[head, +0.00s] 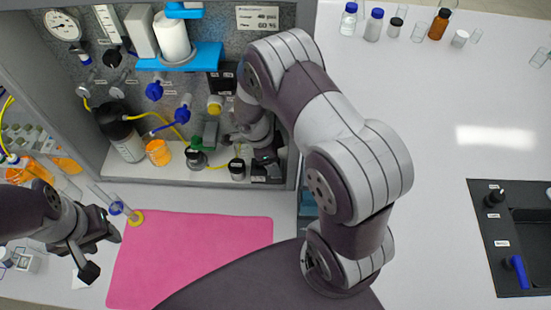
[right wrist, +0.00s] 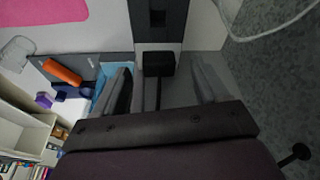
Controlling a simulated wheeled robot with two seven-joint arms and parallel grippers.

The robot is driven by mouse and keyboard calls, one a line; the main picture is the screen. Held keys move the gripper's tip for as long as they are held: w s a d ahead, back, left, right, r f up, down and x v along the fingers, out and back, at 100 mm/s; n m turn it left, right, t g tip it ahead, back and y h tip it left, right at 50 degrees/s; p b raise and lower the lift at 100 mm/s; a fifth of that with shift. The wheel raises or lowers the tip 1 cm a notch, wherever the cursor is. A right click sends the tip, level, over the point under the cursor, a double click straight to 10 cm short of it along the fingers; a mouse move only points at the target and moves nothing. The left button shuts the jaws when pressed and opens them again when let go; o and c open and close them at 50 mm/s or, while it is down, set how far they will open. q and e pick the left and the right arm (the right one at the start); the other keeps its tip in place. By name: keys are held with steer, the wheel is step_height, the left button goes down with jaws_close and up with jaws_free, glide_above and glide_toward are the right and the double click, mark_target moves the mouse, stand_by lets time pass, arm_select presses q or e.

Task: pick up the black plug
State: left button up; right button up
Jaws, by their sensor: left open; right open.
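A black block with a thin dark stem or cord, which looks like the black plug (right wrist: 158,64), sits between the fingers of my right gripper (right wrist: 161,72) in the right wrist view. Gaps show on both sides of it, so the fingers are open around it and not closed on it. A dark plate with a black square socket (right wrist: 158,18) lies just beyond. In the head view my right gripper (head: 264,154) is low at the rig's right end, partly hidden by my arm; the plug cannot be made out there. My left gripper (head: 98,248) is open and empty left of the pink mat.
The rig panel (head: 135,85) carries a gauge, blue valves and a blue shelf (head: 205,57). A black-capped jar (head: 237,169) and a green-topped bottle (head: 196,158) stand close left of my right gripper. The pink mat (head: 190,255) is bare. Several bottles stand at back right.

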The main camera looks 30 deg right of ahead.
steer(key=shift+s+d+f, duration=0.1)
steer(key=shift+f, duration=0.4)
steer(key=c, duration=1.2)
steer(key=shift+r, duration=0.1)
steer(key=shift+r+b, duration=0.2)
steer(key=shift+b, duration=0.15)
steer(key=b+v, duration=0.2)
steer(key=shift+s+r, duration=0.15)
steer(key=shift+r, duration=0.2)
steer(key=s+a+b, duration=0.3)
steer(key=a+b, duration=0.3)
steer(key=a, duration=1)
steer(key=shift+s, duration=0.4)
steer(key=shift+s+a+r, duration=0.1)
steer(key=shift+a+r, duration=0.1)
steer(key=shift+a, duration=0.3)
